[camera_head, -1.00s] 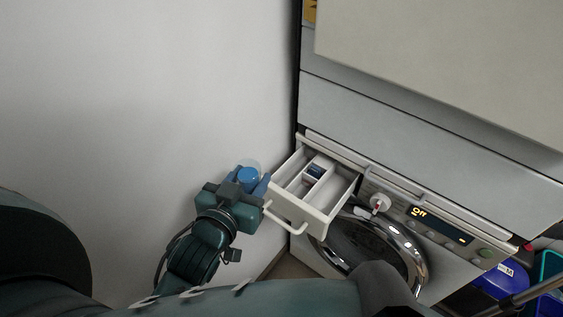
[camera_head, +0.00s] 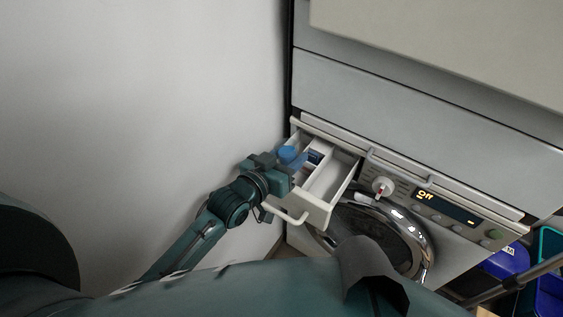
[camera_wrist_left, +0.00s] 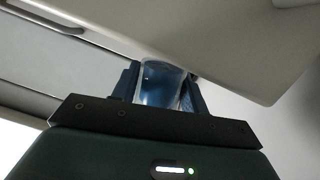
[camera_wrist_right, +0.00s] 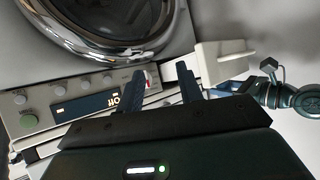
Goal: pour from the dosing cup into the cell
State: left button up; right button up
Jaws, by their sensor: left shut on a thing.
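The dosing cup (camera_head: 287,153), clear with blue liquid, is held in my left gripper (camera_head: 291,164), which is shut on it. In the left wrist view the cup (camera_wrist_left: 161,84) stands between the fingers, and blue shows inside it. The gripper is over the left part of the pulled-out dispenser drawer (camera_head: 312,207). The drawer has divided compartments, and the cup and gripper hide part of its left side. A small blue-and-white piece (camera_head: 315,157) shows in the drawer beside the cup. My right gripper (camera_wrist_right: 161,84) is open and empty in the right wrist view.
The washer panel has a dial (camera_head: 383,187), a display (camera_head: 447,207) reading "Off", and a round door (camera_head: 385,240) below. The drawer handle (camera_head: 287,215) juts out at the front. A plain wall is on the left; blue containers (camera_head: 507,262) stand at lower right.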

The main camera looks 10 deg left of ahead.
pick_arm(q)
jog(key=shift+r, duration=0.15)
pick_arm(e)
jog(key=shift+r, duration=0.15)
pick_arm(q)
jog(key=shift+d+r+n+p, duration=0.1)
jog(key=shift+r+n+p, duration=0.15)
jog(key=shift+n+p, duration=0.35)
jog(key=shift+r+n+p, duration=0.15)
jog(key=shift+n+p, duration=0.15)
jog(key=shift+p, duration=0.2)
jog(key=shift+d, duration=0.1)
pick_arm(e)
jog(key=shift+d+r+h, duration=0.1)
jog(key=shift+d+h, duration=0.2)
jog(key=shift+d, duration=0.1)
pick_arm(q)
jog(key=shift+s+r+n+p, duration=0.1)
jog(key=shift+r+n+p, duration=0.1)
jog(key=shift+n+p, duration=0.3)
jog(key=shift+d+r+n, duration=0.1)
jog(key=shift+d+n, duration=0.05)
jog(key=shift+n, duration=0.25)
pick_arm(e)
jog(key=shift+s+d+r, duration=0.1)
jog(key=shift+d+r, duration=0.1)
